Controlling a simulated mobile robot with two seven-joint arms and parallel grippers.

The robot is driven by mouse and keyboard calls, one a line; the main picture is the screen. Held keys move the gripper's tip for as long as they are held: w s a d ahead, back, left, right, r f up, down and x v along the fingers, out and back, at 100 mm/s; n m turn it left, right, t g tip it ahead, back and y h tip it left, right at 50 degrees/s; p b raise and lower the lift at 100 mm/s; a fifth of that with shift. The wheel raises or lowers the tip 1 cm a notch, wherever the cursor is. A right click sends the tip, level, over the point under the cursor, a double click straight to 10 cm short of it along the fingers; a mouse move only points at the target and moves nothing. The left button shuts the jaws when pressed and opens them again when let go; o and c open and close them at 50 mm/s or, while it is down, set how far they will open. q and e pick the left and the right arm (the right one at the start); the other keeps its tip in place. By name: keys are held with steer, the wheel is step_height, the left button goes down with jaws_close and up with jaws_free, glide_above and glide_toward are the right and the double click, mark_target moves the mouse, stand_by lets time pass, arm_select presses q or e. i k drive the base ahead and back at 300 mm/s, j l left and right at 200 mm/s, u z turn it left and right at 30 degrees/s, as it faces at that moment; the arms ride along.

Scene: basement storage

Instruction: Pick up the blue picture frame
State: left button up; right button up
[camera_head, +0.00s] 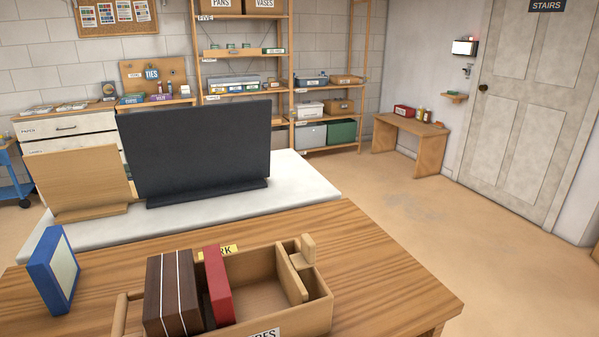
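The blue picture frame (43,277) stands upright on the left part of the wooden table (385,262). It has a thick blue border and a pale cream panel that faces right. It stands apart from the wooden crate (318,313) to its right. Neither of my grippers shows in the head view, so their position relative to the frame cannot be seen.
The crate holds dark brown pieces (170,285) and a red frame (218,287). Behind, a white surface (300,188) bears a large dark panel (200,148) and a light wooden panel (80,178). The table's right side is clear.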

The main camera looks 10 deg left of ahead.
mark_target(54, 267)
steer(key=u, duration=1.75)
steer(key=j+z, duration=0.2)
steer(key=j, duration=0.4)
steer(key=k+j+z, duration=0.2)
steer(key=j, duration=0.4)
steer(key=j+z, duration=0.35)
steer(key=j, duration=0.4)
steer(key=j+z, duration=0.35)
steer(key=j, duration=0.45)
steer(key=i, duration=0.05)
